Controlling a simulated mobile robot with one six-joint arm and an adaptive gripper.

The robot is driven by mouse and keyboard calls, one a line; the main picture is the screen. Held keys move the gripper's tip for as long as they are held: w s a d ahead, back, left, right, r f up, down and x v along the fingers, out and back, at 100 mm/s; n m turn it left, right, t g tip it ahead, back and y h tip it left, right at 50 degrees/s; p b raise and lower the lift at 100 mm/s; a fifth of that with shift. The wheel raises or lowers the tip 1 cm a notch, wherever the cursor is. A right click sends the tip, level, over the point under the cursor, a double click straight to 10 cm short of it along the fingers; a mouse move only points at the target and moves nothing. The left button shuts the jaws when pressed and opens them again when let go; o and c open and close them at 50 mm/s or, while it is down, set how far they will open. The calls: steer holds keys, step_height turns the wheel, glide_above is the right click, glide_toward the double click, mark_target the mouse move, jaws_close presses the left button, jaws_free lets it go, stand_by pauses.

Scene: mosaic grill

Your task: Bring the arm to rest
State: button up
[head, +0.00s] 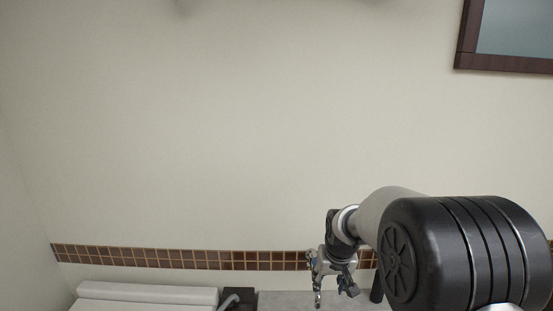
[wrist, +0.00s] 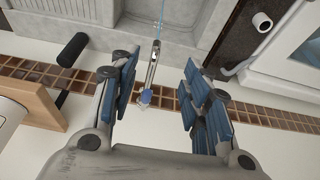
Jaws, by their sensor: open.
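My gripper (head: 334,292) hangs at the lower right of the head view, in front of the wall and over the grey surface. In the wrist view my gripper (wrist: 160,62) shows two blue-padded fingers spread wide apart. A slim silver piece with a blue end (wrist: 150,78) appears between the fingers, with a thin blue line running up from it. It seems to lie beyond them, and I see no finger touching it. My arm comes in from the lower right of the head view.
A tile band (head: 190,258) crosses the pale wall. A grey counter (head: 285,300) and a white unit (head: 148,293) line the bottom edge. A black cylinder (wrist: 73,50) stands near the gripper. A dark-framed panel (head: 508,66) hangs upper right. The wall's middle is clear.

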steer(key=s+r+b, duration=0.2)
steer(key=s+b, duration=0.9)
steer(key=s, duration=0.9)
steer(key=s+f+b, duration=0.3)
steer(key=s, duration=0.4)
steer(key=s+f+t+b, duration=0.1)
steer(key=s+f+b, duration=0.3)
steer(key=s, duration=0.4)
steer(key=shift+s+f, duration=0.25)
steer(key=shift+d, duration=0.1)
